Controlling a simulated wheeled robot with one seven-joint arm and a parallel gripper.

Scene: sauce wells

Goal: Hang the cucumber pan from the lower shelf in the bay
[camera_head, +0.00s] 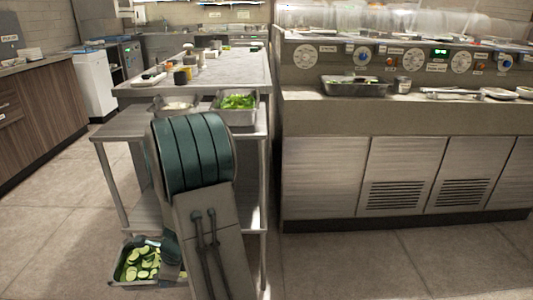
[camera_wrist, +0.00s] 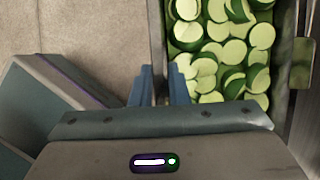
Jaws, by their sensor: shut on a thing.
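The cucumber pan (camera_head: 116,281) is a metal pan full of green cucumber slices, low at the left in the head view, in front of the cart's lower shelf (camera_head: 145,213). It also fills the upper right of the wrist view (camera_wrist: 285,70). My gripper (camera_wrist: 162,72) is shut on the pan's left wall, one finger on each side of it. In the head view my arm hides most of the gripper and the pan's right part. I cannot tell whether the pan touches the floor.
The cart's upper shelf (camera_head: 128,127) holds a pan of pale food (camera_head: 176,112) and a pan of greens (camera_head: 236,119). A counter (camera_head: 400,112) with control knobs and vented doors stands at right. The floor (camera_head: 400,262) before it is clear.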

